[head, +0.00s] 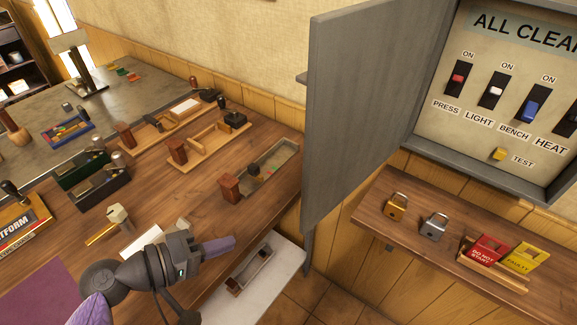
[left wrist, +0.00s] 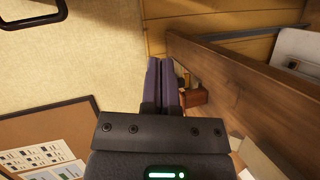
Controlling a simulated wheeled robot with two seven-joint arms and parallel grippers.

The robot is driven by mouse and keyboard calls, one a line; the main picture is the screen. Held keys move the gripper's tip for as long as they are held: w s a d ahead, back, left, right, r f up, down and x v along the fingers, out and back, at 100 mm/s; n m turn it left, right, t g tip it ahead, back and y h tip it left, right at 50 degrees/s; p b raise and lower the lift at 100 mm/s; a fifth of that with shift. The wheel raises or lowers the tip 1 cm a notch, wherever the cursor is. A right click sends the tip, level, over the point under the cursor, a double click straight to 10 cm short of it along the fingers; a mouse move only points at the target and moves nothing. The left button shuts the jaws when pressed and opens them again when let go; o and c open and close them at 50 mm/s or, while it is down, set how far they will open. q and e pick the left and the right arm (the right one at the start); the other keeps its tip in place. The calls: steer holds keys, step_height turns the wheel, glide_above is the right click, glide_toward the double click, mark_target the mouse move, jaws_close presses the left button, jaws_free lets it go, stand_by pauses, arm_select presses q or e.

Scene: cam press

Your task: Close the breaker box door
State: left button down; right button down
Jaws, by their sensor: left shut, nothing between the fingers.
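The breaker box (head: 428,152) is on the wall at the right of the head view, with a row of switches and a yellow test button on its panel. Its grey door (head: 355,115) stands wide open, sticking out from the box's left side. My left gripper (head: 232,243) is shut and empty. It is over the workbench's front edge, left of the door's lower part and apart from it. In the left wrist view its purple fingers (left wrist: 166,82) are together with nothing between them. My right gripper is not in view.
A wooden shelf (head: 375,213) under the box carries a brass padlock (head: 397,206), a grey padlock (head: 434,226) and red and yellow tags. The workbench (head: 200,205) at left holds several wooden fixtures. A white surface (head: 275,282) lies low, below the bench edge.

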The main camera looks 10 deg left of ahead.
arm_select(q)
step_height(320, 180, up, 9)
steer(key=t+h, duration=0.2)
steer(key=h, duration=0.1)
steer(key=w+d+p, duration=0.3)
steer(key=w+d, duration=0.1)
steer(key=d, duration=0.6)
steer(key=shift+d+f+n, duration=0.2)
steer(key=shift+f+n, duration=0.05)
steer(key=shift+n, duration=0.15)
